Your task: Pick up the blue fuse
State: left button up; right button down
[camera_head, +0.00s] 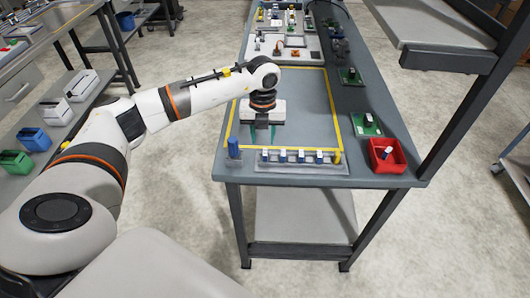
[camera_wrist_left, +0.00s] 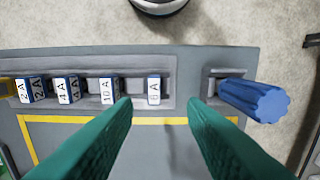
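Several blue fuses with white labelled faces stand in a row in a grey rack (camera_head: 290,167) at the table's near edge. The blue fuse (camera_head: 267,155) at the left end of that row in the head view shows in the left wrist view (camera_wrist_left: 153,90) with its white face towards the camera. My left gripper (camera_head: 262,135) is open and empty, pointing down over the table just behind the rack. In the left wrist view its two teal fingers (camera_wrist_left: 158,108) are spread, with this end fuse in the gap between them in the picture. My right gripper is not in view.
A ribbed blue cylinder (camera_wrist_left: 255,100) stands in a grey holder beside the rack. A yellow piece (camera_head: 337,157) is at the rack's other end. A red bin (camera_head: 402,155) holding a white and blue item stands to the right. The yellow-outlined area (camera_head: 305,105) is mostly clear.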

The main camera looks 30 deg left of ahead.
aim_at(265, 152)
pick_arm(q)
jog(key=f, duration=0.1)
jog(key=f+p, duration=0.1)
jog(key=f, duration=0.1)
jog(key=f+p, duration=0.1)
jog(key=f, duration=0.1)
jog(key=shift+d+f, duration=0.25)
jog(key=shift+d, duration=0.15)
jog(key=shift+f, duration=0.25)
grip_shut()
